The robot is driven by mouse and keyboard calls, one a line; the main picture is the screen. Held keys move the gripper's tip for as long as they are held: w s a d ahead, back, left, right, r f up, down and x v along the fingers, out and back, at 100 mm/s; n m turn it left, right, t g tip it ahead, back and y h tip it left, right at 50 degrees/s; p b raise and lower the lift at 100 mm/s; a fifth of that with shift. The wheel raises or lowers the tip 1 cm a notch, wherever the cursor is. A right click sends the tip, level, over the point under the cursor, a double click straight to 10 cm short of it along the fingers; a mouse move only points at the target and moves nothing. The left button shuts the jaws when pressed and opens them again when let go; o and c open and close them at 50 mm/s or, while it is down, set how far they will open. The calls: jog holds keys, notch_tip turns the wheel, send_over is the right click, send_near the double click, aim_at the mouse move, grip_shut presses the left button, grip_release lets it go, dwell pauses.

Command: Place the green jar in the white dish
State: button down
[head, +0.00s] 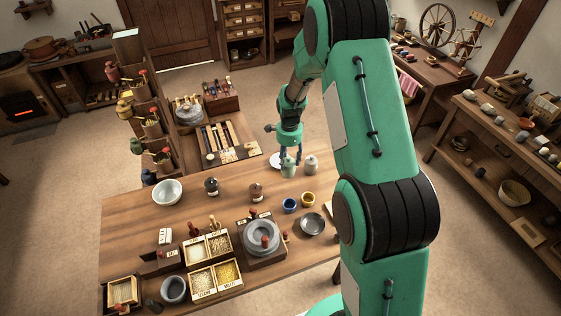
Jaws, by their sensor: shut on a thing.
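My gripper (290,158) is at the far edge of the wooden table, pointing down, with its dark blue fingers shut on a small pale green jar (289,169). The jar looks upright; I cannot tell whether it touches the table. A flat white dish (275,161) shows just left of the gripper, partly hidden behind the gripper and jar. A similar grey-green jar (311,165) stands close to the right of the held jar. A deeper white bowl (167,191) stands at the table's left.
A quern (262,238) and grain boxes (208,247) fill the front. The table is clear between white bowl and jars.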

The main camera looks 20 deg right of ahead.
jog(key=shift+f, duration=2.55)
jog(key=shift+w, duration=0.15)
jog(key=w+d+f, duration=0.1)
jog(key=w+d, duration=0.1)
jog(key=w, duration=1.3)
jog(key=shift+w+d+f, duration=0.25)
jog(key=shift+w, duration=0.05)
jog(key=shift+f, duration=0.1)
jog(key=shift+f+b, duration=0.3)
jog(key=shift+f, duration=1.35)
jog(key=shift+f, duration=0.15)
jog(key=c, duration=0.8)
grip_release()
jog(key=shift+c, duration=0.2)
